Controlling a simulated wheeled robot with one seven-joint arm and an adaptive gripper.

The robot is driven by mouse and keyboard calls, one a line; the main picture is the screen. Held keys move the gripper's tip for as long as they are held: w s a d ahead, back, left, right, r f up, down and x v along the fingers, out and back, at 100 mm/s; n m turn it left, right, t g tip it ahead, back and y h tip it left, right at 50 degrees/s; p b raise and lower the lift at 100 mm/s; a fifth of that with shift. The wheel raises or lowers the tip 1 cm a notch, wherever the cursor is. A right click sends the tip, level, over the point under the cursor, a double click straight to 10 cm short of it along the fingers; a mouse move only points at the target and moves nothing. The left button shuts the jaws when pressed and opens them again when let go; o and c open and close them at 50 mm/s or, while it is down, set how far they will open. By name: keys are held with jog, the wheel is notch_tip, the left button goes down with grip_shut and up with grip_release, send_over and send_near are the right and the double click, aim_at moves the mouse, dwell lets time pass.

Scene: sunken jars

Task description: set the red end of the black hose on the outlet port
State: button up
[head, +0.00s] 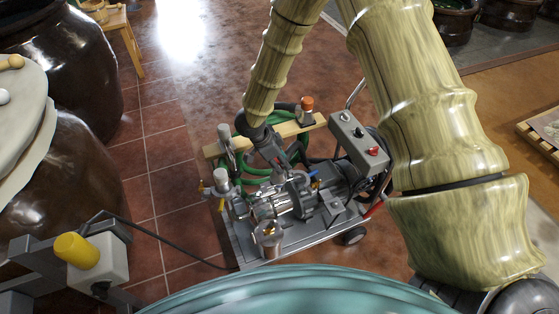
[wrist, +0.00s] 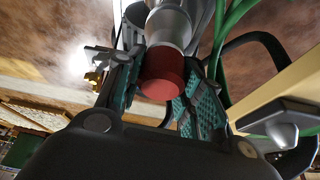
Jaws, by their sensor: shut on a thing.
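My gripper (head: 277,160) is over the pump cart in the head view, pointing down among the pump's fittings. In the wrist view its two teal-padded fingers (wrist: 160,88) are closed around a red cylindrical end (wrist: 162,70). A grey metal collar or fitting (wrist: 170,25) lines up with the red end and appears to meet it; whether it belongs to the hose or the pump I cannot tell. The black hose itself is not clearly visible. The pump (head: 300,195) has several fittings; I cannot tell which is the outlet port.
Green hose (head: 257,170) loops around a wooden bar (head: 293,128) on the cart. A control box (head: 358,138) stands at the cart's right. Large brown jars (head: 80,160) stand at left. A yellow-knobbed box (head: 77,251) is at lower left.

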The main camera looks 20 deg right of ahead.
jog(key=shift+f, duration=0.25)
jog(key=o, duration=1.7)
jog(key=shift+o, duration=0.2)
notch_tip(320, 180, up, 12)
jog(key=p, duration=1.2)
jog(key=shift+f, duration=0.25)
